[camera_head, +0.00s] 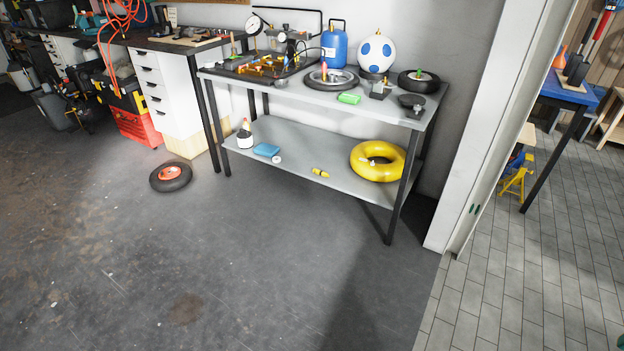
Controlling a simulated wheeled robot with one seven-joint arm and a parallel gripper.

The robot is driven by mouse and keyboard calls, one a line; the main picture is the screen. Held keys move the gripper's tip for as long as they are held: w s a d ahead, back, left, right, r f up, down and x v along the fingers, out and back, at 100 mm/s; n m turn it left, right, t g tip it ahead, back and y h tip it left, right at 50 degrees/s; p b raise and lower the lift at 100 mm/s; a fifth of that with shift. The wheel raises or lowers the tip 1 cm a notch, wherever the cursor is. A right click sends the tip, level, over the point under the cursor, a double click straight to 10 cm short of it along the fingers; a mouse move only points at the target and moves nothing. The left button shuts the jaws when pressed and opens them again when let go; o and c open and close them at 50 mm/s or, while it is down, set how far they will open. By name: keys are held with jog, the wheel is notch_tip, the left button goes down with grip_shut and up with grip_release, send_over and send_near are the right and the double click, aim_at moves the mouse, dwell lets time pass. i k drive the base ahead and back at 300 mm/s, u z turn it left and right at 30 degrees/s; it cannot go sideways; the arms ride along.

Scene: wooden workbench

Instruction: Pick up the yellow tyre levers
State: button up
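A small yellow item (320,173), which looks like the yellow tyre levers, lies on the lower shelf (295,160) of the grey workbench, near its front edge. It is too small to make out separate levers. A yellow inflated ring (362,168) lies to its right on the same shelf. A blue item (266,150) and a white roll (277,159) lie to its left. My gripper is not in view.
The bench top (330,98) carries a wheel, a blue canister (334,46), a ball (376,52) and a green block (349,98). A loose wheel (171,177) lies on the floor at left. The floor in front is clear. A white door frame (482,120) stands at right.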

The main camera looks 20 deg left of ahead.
aim_at(321, 173)
jog(key=u, duration=0.1)
jog(key=i, duration=1)
jog(key=z, duration=0.05)
